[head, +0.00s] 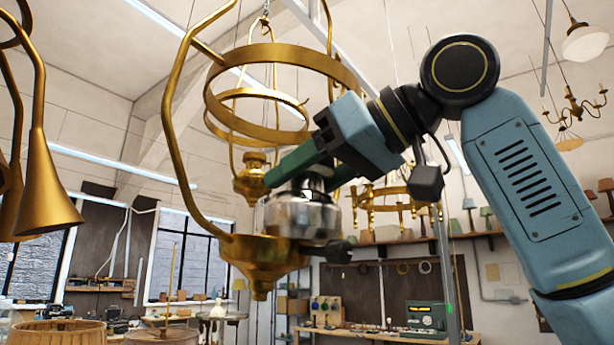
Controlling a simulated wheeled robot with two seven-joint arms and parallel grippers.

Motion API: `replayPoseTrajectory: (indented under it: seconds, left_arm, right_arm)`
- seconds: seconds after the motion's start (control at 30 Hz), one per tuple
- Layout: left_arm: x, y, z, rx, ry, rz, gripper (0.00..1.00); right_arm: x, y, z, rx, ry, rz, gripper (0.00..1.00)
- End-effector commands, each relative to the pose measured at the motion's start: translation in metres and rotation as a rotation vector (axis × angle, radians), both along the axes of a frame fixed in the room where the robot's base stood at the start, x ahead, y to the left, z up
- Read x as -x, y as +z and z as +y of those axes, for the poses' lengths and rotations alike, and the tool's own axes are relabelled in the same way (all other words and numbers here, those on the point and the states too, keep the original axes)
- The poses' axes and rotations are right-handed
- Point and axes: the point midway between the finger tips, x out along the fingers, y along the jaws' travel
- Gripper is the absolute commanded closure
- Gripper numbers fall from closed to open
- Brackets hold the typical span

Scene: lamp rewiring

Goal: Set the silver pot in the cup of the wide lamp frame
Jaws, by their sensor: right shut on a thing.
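The wide lamp frame (172,130) hangs in front of me, a brass frame with a large ring, curved side arms and a brass cup (262,256) at its bottom. The silver pot (304,217) is upright at the cup, its lower part against or just above the cup's right side. I cannot tell whether it rests in the cup. My right gripper (306,172) reaches in from the right between the frame's arms and is shut on the top of the silver pot. My left gripper is not in view.
Another brass lamp with a flared cone (50,195) hangs at the left edge. A small brass pot-shaped fitting (252,178) hangs behind the gripper. A brass chandelier ring (395,200) hangs farther back. A lampshade (62,333) stands at lower left. Workbenches line the far wall.

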Motion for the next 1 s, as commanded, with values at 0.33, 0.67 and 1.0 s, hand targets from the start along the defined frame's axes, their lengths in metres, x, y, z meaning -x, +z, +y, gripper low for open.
replayPoseTrajectory:
  seconds: [0.33,0.67,1.0]
  left_arm:
    - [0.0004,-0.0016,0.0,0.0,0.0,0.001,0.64]
    - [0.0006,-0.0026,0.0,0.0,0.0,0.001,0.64]
    - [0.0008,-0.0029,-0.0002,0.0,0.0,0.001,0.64]
  right_arm:
    - [-0.0047,-0.0152,0.0036,0.03,0.001,0.031,1.0]
    - [-0.0044,-0.0193,0.0041,0.032,0.004,0.031,1.0]
    - [-0.0039,-0.0199,0.0045,0.032,0.005,0.029,0.32]
